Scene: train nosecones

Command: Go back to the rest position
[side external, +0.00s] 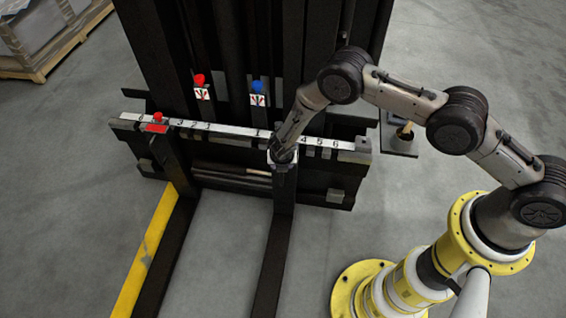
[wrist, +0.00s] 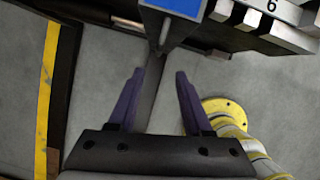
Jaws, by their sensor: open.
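My gripper (side external: 283,163) is at the right part of the numbered white bar (side external: 230,132), above the right dark fork, in the side external view. In the wrist view my gripper (wrist: 159,75) has its two purple fingers wide apart, with nothing held between them. A grey metal piece with a blue face (wrist: 178,6) stands just beyond the fingertips; I cannot tell whether they touch it. My arm bends up and over from its yellow base at the right.
A dark upright frame carries a red knob (side external: 198,79) and a blue knob (side external: 257,86). Another red knob (side external: 158,117) is at the bar's left end. Two dark forks run forward, the left beside a yellow stripe (side external: 146,250). A pallet (side external: 45,65) stands back left. Grey floor is open around.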

